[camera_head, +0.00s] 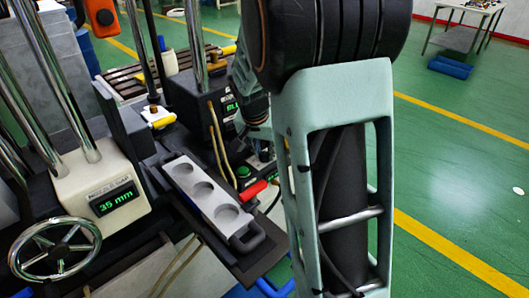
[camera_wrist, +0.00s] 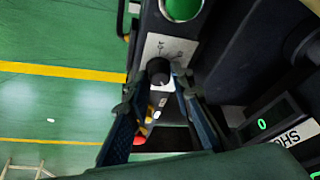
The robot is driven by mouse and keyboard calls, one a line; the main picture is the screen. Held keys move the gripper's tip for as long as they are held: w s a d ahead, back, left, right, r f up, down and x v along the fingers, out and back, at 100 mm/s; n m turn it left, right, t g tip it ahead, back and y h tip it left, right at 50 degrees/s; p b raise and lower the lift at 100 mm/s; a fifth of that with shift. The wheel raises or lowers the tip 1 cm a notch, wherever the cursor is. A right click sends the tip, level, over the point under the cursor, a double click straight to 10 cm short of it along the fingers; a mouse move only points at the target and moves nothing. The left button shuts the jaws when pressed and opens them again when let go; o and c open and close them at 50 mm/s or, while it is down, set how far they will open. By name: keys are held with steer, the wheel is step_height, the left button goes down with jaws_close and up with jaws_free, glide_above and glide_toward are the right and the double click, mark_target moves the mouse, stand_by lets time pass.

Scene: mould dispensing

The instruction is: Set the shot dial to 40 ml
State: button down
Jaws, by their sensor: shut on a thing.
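The shot dial, a small round black knob (camera_wrist: 157,68) on a pale marked plate, shows in the wrist view. My gripper (camera_wrist: 156,82) is shut on it, with one dark finger on each side. The dial's scale marks are too small to read. A dark display (camera_wrist: 266,124) at the right shows a green 0, beside a partly cut-off label that starts with "SHO". In the head view my arm hides the dial, and the fingertips cannot be made out.
A large green button (camera_wrist: 183,8) sits just above the dial. A red handle (camera_head: 254,189) lies close by in the head view. A grey mould with three round cavities (camera_head: 205,190) stands left of it. The nozzle-gap display (camera_head: 115,199) reads 35 mm. Open green floor (camera_head: 455,175) lies right.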

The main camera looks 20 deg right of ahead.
steer(key=c, duration=1.7)
jaws_free()
steer(key=shift+r, duration=0.1)
steer(key=v, duration=1.2)
